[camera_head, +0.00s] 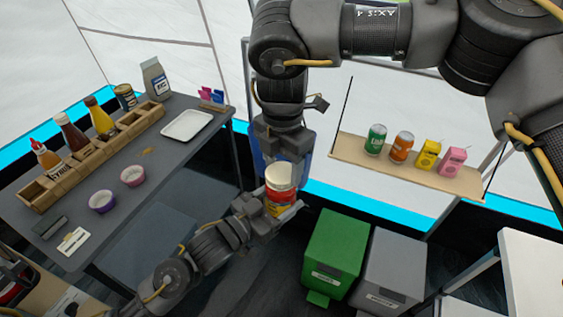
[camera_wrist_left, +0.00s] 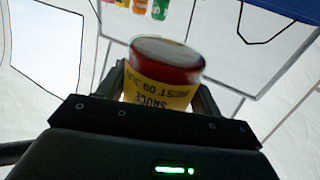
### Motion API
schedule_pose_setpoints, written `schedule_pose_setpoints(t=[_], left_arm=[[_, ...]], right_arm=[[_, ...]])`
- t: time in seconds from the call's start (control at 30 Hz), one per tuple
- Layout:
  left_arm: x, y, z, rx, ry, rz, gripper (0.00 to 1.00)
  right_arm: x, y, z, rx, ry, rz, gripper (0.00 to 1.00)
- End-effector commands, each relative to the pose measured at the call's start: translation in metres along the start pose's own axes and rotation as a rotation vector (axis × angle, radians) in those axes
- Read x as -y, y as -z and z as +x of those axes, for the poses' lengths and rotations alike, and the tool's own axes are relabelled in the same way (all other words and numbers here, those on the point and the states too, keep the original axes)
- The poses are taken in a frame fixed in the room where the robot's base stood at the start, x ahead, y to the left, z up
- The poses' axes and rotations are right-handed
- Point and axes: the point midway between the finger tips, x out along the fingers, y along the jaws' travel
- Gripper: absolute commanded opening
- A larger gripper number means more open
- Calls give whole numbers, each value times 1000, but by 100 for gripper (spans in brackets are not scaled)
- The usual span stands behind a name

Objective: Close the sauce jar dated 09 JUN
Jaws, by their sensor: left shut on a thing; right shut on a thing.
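The sauce jar (camera_head: 283,207) has a yellow label. My left gripper (camera_head: 271,211) is shut around its body and holds it up off the table. In the left wrist view the jar (camera_wrist_left: 160,92) shows upside-down print reading SAUCE and BEST 09 JUN. A red-sided piece with a pale face, seemingly the lid (camera_head: 280,180), sits at the jar's end; it also shows in the left wrist view (camera_wrist_left: 168,60). My right gripper (camera_head: 281,158) points down at this piece and is shut, apparently on it. Its fingertips are mostly hidden, and I cannot tell how the lid is seated.
A dark table (camera_head: 150,215) at left bears a wooden rack (camera_head: 75,175) of sauce bottles, two purple-pink cups and a white tray (camera_head: 187,125). A shelf (camera_head: 400,174) with cans and cartons hangs at right. Green (camera_head: 335,250) and grey (camera_head: 393,268) bins stand below.

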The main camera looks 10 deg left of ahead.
Motion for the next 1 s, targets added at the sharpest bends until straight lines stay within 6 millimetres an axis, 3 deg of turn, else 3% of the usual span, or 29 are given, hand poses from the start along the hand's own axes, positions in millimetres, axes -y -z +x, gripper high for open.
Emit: schedule_pose_setpoints(t=[0.2, 0.7, 0.83, 1.0], left_arm=[[0, 1, 0, -2, -1, 1, 2], [-1, 1, 0, -2, -3, 2, 2], [-2, 1, 0, -2, -4, 2, 2], [-2, 1, 0, -1, -5, 2, 2]], right_arm=[[2, 2, 0, -3, 0, 569, 37], [3, 6, 0, -2, 0, 1797, 37], [2, 7, 0, -3, 0, 2012, 37], [2, 7, 0, -3, 0, 2124, 37]])
